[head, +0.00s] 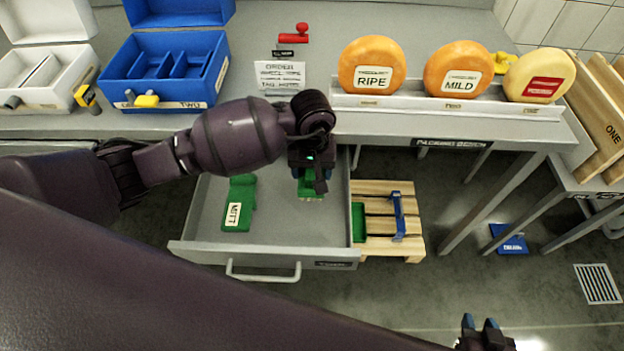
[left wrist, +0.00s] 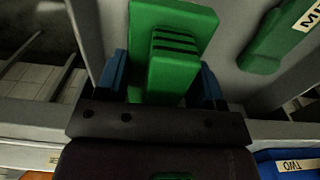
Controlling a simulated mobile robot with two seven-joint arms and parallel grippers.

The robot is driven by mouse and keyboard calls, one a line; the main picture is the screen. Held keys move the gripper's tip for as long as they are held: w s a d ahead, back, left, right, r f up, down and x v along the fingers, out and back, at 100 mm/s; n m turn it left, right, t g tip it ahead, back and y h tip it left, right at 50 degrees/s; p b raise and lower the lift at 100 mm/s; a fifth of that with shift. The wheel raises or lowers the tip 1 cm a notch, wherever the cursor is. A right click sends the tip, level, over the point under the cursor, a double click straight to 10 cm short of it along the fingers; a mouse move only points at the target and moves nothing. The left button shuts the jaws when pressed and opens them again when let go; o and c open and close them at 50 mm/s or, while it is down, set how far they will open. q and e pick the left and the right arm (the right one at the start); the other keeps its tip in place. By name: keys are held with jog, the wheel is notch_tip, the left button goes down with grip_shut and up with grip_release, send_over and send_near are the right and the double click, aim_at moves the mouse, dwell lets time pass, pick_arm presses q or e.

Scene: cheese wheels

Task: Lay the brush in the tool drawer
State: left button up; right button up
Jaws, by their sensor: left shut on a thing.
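The tool drawer (head: 215,248) is pulled open below the bench in the head view. My left gripper (head: 312,178) points down inside the drawer outline, towards its right side. It is shut on the green brush (head: 310,195), mostly hidden beneath it in the head view. In the left wrist view the brush (left wrist: 172,65) sits between the blue fingers (left wrist: 162,85). I cannot tell whether it touches the drawer floor. My right gripper (head: 480,324) is low at the bottom edge, fingers apart, empty.
A wooden pallet (head: 405,245) with a blue-handled item (head: 398,215) stands right of the drawer. Above on the bench are a blue box (head: 185,65), a white box (head: 45,75), a paper sign (head: 280,76) and cheese wheels (head: 372,65). The drawer's middle is clear.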

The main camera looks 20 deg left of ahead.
pick_arm(q)
jog(key=shift+f, duration=0.4)
notch_tip(320, 180, down, 3)
jog(key=shift+f, duration=0.4)
jog(key=shift+f+b, duration=0.1)
jog(key=shift+b, duration=0.2)
jog(key=o, duration=0.9)
